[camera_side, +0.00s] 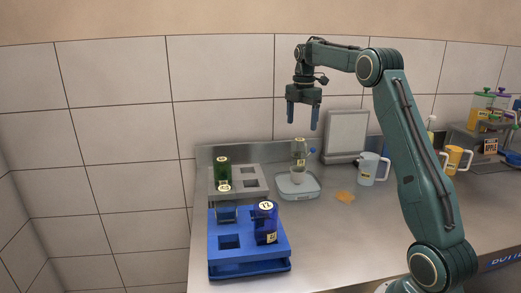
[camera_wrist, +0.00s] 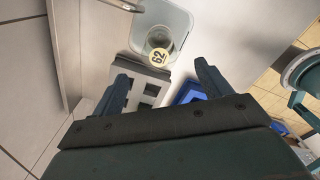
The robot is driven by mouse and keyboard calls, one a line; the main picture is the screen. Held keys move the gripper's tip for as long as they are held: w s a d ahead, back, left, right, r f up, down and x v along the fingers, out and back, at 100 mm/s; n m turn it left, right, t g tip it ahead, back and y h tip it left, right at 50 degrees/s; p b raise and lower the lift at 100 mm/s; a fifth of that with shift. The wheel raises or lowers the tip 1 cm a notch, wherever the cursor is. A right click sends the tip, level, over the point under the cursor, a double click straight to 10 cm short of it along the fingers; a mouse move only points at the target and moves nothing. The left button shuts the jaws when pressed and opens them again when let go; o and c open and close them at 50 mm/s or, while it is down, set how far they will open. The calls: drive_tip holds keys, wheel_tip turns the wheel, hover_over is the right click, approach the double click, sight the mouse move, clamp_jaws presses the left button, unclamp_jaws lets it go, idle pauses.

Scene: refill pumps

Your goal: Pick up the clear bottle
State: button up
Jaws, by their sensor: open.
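The clear bottle (camera_side: 300,152) stands upright on a pale tray (camera_side: 312,190) in the side view, with small labels on it. In the wrist view a round label reading 62 (camera_wrist: 159,56) tops the clear bottle (camera_wrist: 160,40), which stands inside the pale see-through tray (camera_wrist: 180,18). My gripper (camera_side: 303,118) is open and empty. It points down, in the air above the bottle's level. In the wrist view its two fingers (camera_wrist: 160,85) are spread, with the bottle beyond them and apart from them.
A grey rack (camera_side: 252,184) holds a green bottle (camera_side: 222,172). A blue rack (camera_side: 232,257) in front holds a dark blue bottle (camera_side: 266,222). A grey panel (camera_side: 346,134) stands behind, right of the tray. A white mug (camera_side: 368,170) and an orange spill (camera_side: 345,196) are further right.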

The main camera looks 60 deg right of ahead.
sight(300, 139)
drive_tip(key=shift+f, duration=3.45)
drive_tip(key=shift+f, duration=0.1)
drive_tip(key=shift+f, duration=2.5)
drive_tip(key=shift+w, duration=0.1)
drive_tip(key=c, duration=1.2)
drive_tip(key=shift+c, duration=0.2)
drive_tip(key=shift+r, duration=0.1)
wheel_tip(300, 139, up, 20)
